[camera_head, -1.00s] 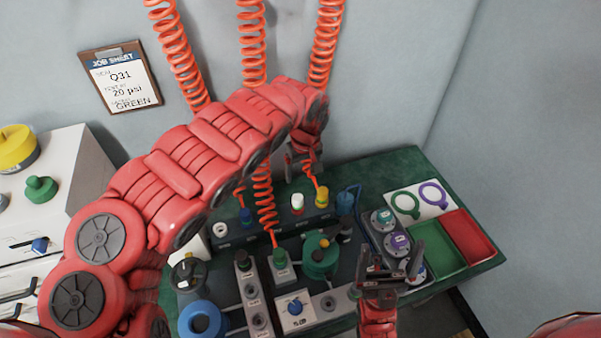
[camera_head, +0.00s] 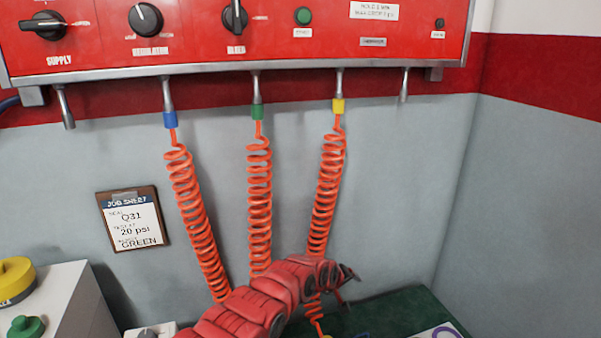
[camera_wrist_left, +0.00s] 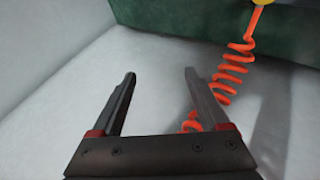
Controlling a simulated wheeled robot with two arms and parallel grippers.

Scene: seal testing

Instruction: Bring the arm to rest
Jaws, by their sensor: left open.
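My left arm comes in from the bottom of the head view, and its red links reach up and right in front of the hoses. My left gripper (camera_head: 349,284) is at the end of that arm, beside the lower end of the yellow-collared hose and above the green bench top. In the left wrist view the gripper (camera_wrist_left: 160,85) has its two dark fingers spread apart with nothing between them. An orange coiled hose (camera_wrist_left: 232,70) passes beside and behind the right finger; whether it touches cannot be told. My right gripper is not in view.
A red panel (camera_head: 300,62) with knobs spans the top. Orange coiled hoses (camera_head: 198,215) hang from it. A job sheet (camera_head: 133,219) reading Q31, 20 psi, GREEN is on the wall. The green bench (camera_head: 385,312) shows at the bottom; a white cabinet (camera_head: 62,300) stands left.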

